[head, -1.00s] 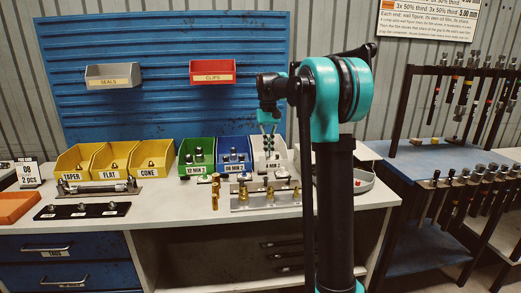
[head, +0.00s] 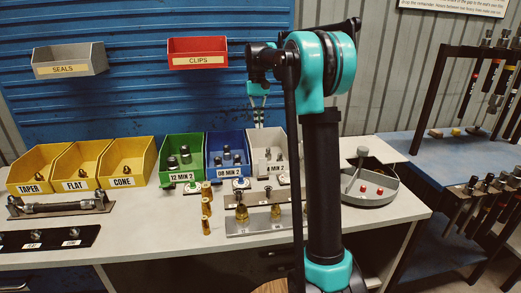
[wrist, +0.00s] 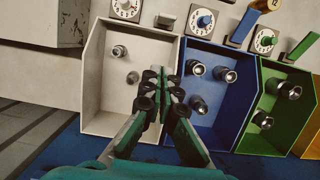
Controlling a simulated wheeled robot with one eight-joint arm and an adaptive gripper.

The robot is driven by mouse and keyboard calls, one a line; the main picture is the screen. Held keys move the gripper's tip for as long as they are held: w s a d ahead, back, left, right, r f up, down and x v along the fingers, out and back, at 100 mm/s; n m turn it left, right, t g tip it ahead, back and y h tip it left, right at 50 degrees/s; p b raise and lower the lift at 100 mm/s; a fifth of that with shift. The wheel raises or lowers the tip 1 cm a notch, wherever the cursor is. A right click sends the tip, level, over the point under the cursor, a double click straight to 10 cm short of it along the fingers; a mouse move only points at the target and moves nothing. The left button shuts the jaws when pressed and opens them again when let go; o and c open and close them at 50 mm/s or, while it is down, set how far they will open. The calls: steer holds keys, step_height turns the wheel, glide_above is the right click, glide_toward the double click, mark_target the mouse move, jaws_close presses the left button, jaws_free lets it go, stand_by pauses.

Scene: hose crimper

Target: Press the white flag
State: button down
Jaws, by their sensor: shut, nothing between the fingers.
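The small white flag (wrist: 166,21) stands at the front edge of the white bin (wrist: 97,100) in the wrist view, beside a white dial (wrist: 125,9). I cannot make the flag out clearly in the head view. My gripper (wrist: 162,82) is shut and empty, its fingers over the white bin near the wall shared with the blue bin (wrist: 222,110). The flag is apart from the fingertips, toward the top of the wrist view. In the head view my gripper (head: 258,122) hangs above the back of the white bin (head: 268,152).
A blue flag (wrist: 245,25) and a green flag (wrist: 303,47) stand by their own bins. Brass fittings (head: 206,205) and a metal rack (head: 250,228) stand in front of the bins. A grey round tray (head: 372,190) is at the right.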

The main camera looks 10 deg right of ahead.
glide_toward(263, 167)
steer(key=w+f, duration=0.4)
steer(key=w, duration=0.1)
steer(key=shift+s+f, duration=0.25)
steer(key=shift+s, duration=0.9)
steer(key=shift+s+f, duration=0.2)
steer(key=shift+s, duration=0.95)
steer(key=shift+s+t, duration=0.25)
steer(key=shift+t, duration=0.35)
